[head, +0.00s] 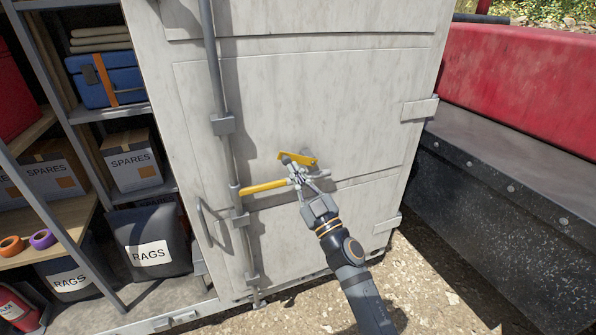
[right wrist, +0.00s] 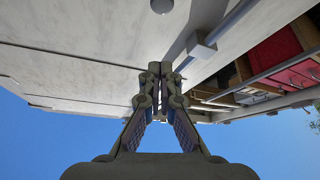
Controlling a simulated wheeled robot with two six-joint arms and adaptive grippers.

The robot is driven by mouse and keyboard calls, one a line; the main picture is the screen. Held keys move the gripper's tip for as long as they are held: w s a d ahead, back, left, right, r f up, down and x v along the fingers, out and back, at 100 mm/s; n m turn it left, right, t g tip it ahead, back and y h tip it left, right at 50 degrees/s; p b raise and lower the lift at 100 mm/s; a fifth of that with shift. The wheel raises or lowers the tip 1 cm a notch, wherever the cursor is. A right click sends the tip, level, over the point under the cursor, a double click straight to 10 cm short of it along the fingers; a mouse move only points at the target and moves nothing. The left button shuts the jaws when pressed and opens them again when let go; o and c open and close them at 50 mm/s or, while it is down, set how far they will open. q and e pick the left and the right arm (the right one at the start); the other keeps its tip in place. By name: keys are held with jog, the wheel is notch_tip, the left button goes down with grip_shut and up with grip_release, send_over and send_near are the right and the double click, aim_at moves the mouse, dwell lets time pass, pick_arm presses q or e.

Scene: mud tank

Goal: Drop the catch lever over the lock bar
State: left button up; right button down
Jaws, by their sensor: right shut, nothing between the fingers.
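The catch lever (head: 299,158) is a short yellow piece on the pale door, tilted slightly down to the right. The lock bar (head: 262,187) is a yellow bar running right from a vertical grey rod (head: 230,155). The lever sits above and right of the bar's right end, apart from the bar's visible part. My right gripper (head: 295,172) is shut and empty, its fingertips just below the lever and over the bar's right end, which they partly hide. I cannot tell whether they touch either. The shut fingertips (right wrist: 160,69) also show in the right wrist view, where no yellow part shows. My left gripper is not in view.
The pale door (head: 330,100) fills the middle, with a grey pull handle (head: 208,222) left of the rod. Open shelves with boxes (head: 131,160) and a blue case (head: 105,80) stand left. A dark speckled wall (head: 500,205) lies right. Gravel lies in front.

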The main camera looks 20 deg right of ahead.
aim_at(288, 162)
jog(key=w, duration=0.2)
jog(key=w+b, duration=0.1)
jog(key=w, duration=0.3)
jog(key=shift+w+a+f+b, duration=0.15)
jog(key=shift+w+a+b, duration=0.1)
jog(key=shift+w+b, duration=0.05)
jog(key=shift+d+f, duration=0.2)
jog(key=shift+d, duration=0.05)
